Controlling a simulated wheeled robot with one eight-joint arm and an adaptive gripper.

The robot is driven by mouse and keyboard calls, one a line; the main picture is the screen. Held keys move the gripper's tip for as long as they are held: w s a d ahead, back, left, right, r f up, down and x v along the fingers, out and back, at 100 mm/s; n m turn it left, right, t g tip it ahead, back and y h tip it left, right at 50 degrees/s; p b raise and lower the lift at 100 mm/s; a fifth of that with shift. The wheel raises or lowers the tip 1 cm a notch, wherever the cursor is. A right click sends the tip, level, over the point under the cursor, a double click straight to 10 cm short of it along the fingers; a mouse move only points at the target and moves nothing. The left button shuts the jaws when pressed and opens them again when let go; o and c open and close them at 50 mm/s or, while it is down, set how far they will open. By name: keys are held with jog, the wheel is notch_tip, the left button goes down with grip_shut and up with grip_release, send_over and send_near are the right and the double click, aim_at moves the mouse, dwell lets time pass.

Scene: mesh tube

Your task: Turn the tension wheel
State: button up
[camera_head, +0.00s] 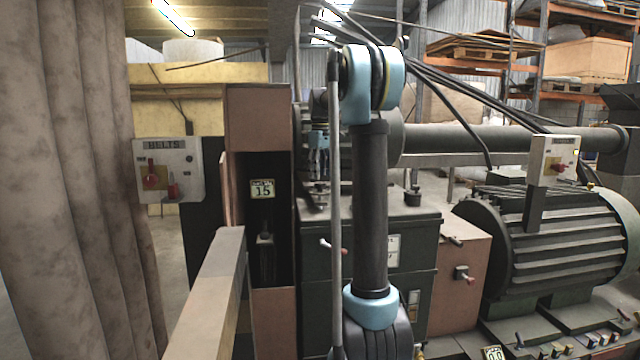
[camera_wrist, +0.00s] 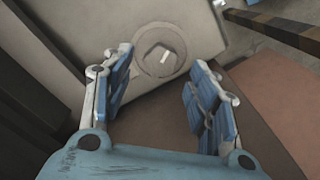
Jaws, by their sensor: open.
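In the wrist view, a round grey disc (camera_wrist: 151,66) with a raised square-edged centre and a short white mark lies on a flat pale plate. It may be the tension wheel, but I cannot tell for sure. My gripper (camera_wrist: 161,60) is open, with its blue-padded fingers on either side of the line toward the disc. The fingertips appear short of it, and nothing is between them. In the head view, my gripper (camera_head: 318,172) points down above the dark green machine cabinet (camera_head: 420,228), partly behind my arm. The disc cannot be made out there.
A control box (camera_head: 168,170) with red controls stands at left, beside a hanging curtain (camera_head: 75,180). A large ribbed motor (camera_head: 560,235) with a second control box (camera_head: 553,160) is at right. A beam (camera_head: 205,300) runs along the front left. A striped bar (camera_wrist: 275,30) crosses the wrist view's upper right.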

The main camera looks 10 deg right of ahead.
aim_at(320, 187)
jog(key=shift+f, duration=1.85)
jog(key=c, duration=1.1)
